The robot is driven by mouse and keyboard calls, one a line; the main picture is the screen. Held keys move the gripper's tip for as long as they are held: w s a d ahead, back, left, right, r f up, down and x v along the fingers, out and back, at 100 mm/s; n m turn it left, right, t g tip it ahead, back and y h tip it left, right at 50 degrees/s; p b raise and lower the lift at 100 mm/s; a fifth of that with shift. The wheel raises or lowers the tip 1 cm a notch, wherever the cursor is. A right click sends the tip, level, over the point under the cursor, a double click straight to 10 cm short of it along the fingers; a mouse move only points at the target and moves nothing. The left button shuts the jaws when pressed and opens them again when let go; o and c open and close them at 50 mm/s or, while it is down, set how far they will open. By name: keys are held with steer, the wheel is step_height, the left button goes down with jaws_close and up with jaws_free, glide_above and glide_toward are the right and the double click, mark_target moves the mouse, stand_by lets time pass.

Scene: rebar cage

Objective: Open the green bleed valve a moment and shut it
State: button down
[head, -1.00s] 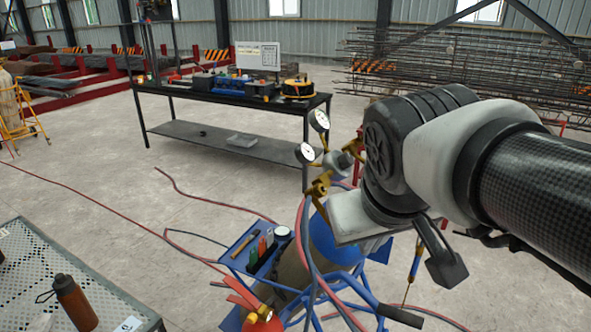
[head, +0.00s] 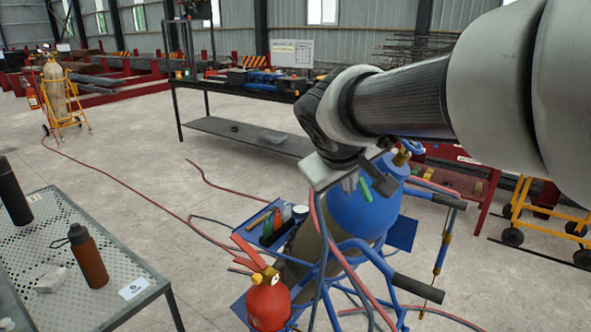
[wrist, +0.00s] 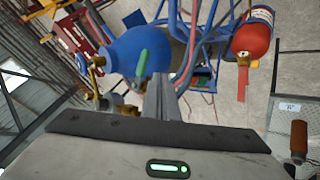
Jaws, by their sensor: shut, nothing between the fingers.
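A green lever (head: 365,189), which looks like the bleed valve's handle, shows against the blue gas cylinder (head: 368,215) in the head view. The same green lever (wrist: 142,64) stands in front of the cylinder (wrist: 130,50) in the wrist view, left of my finger tips. My gripper (head: 350,184) is just left of the lever in the head view, its fingers shut and empty. In the wrist view my gripper's fingers (wrist: 161,98) lie together and appear apart from the lever. I cannot tell the depth between them. The valve body is hidden or too small to make out.
A blue cart frame (head: 345,262) carries the cylinder, hoses and a red fire extinguisher (head: 268,302). Brass fittings (wrist: 95,62) stick out beside the cylinder. A perforated table (head: 128,290) with a brown bottle (head: 88,256) stands at left. A black workbench (head: 232,88) is behind.

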mark_target(363, 184)
steer(key=shift+w+d+f, duration=0.35)
steer(key=shift+w+d, duration=0.2)
steer(key=shift+w, duration=0.1)
steer(key=shift+w+d+f, duration=0.4)
steer(key=shift+w+d, duration=0.15)
steer(key=shift+w, duration=0.1)
steer(key=shift+w+d+f, duration=0.35)
steer(key=shift+w+d, duration=0.2)
steer(key=shift+w, duration=0.1)
steer(key=shift+f, duration=0.1)
steer(key=f+b, duration=0.1)
steer(key=b, duration=0.2)
steer(key=shift+d+n+t, duration=0.25)
steer(key=shift+n+t, duration=0.05)
steer(key=shift+t, duration=0.1)
steer(key=shift+d+n+t+b, duration=0.1)
steer(key=shift+n+t+b, duration=0.3)
steer(key=shift+b, duration=0.75)
steer(key=shift+d+r+b, duration=0.1)
steer(key=shift+d+b, duration=0.15)
steer(key=shift+b, duration=0.05)
steer(key=shift+r+p, duration=0.65)
steer(key=shift+r, duration=0.2)
